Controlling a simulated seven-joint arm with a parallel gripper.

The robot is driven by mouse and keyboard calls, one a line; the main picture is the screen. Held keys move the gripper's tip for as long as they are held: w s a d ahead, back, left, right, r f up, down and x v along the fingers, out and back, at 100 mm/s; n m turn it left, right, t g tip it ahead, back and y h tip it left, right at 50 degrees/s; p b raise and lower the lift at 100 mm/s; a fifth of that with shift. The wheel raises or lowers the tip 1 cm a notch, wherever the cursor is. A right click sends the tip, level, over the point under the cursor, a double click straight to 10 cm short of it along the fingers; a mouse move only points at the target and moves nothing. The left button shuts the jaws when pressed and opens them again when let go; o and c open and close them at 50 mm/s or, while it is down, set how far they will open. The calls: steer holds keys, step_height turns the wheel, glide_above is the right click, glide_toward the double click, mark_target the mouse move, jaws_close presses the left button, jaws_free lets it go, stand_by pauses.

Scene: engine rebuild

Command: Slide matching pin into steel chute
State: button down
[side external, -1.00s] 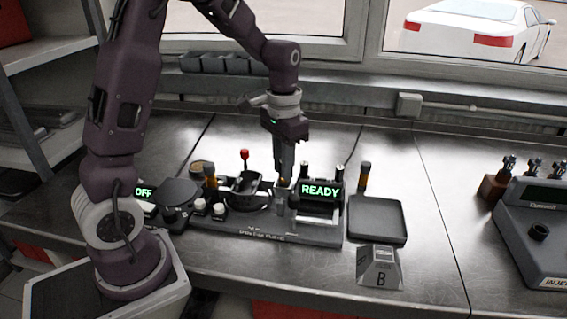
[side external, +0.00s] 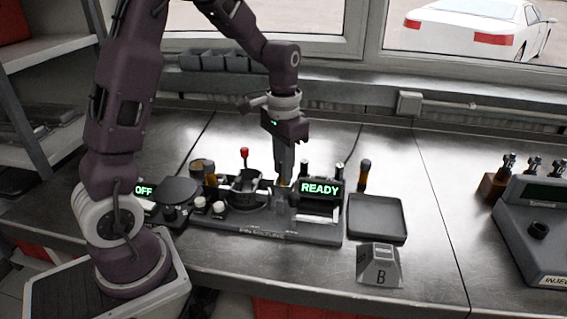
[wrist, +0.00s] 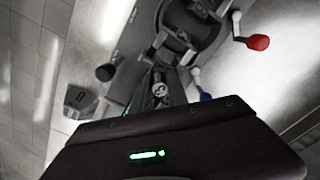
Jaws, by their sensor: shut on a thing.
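My gripper (side external: 285,178) points straight down over the middle of the bench fixture (side external: 262,236), left of the READY display. It is shut on a slim pin with an amber-brown part (side external: 284,183), which shows only as a small patch between the fingertips. In the wrist view a round dark cylinder with a pale end mark (wrist: 158,88), which looks like the held pin, lies just past my gripper housing. A grey metal part below the fingertips (side external: 292,203) may be the steel chute. Whether the pin's lower end is inside it is hidden.
A red-knobbed lever (side external: 244,153) and a round black holder (side external: 247,183) stand left of my gripper. The READY display (side external: 320,189) is close on the right.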

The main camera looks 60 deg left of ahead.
steer(key=shift+f, duration=0.7)
stand_by(0.3)
steer(key=c, duration=0.8)
jaws_free()
steer(key=shift+r, duration=0.15)
steer(key=shift+r, duration=3.9)
steer(key=s+d+r+t, duration=0.2)
steer(key=s+d, duration=0.1)
steer(key=s, duration=0.3)
steer(key=s+d+r+t, duration=0.1)
steer(key=s+d+r, duration=0.1)
steer(key=s, duration=0.5)
steer(key=s+d+r+t, duration=0.1)
steer(key=s+d+t, duration=0.1)
steer(key=s+d, duration=0.3)
steer(key=shift+s+r+t, duration=0.15)
steer(key=shift+s+r, duration=0.05)
steer(key=shift+s, duration=0.3)
steer(key=shift+s+r+t, duration=0.15)
steer(key=shift+s+r, duration=0.05)
steer(key=shift+s, duration=0.3)
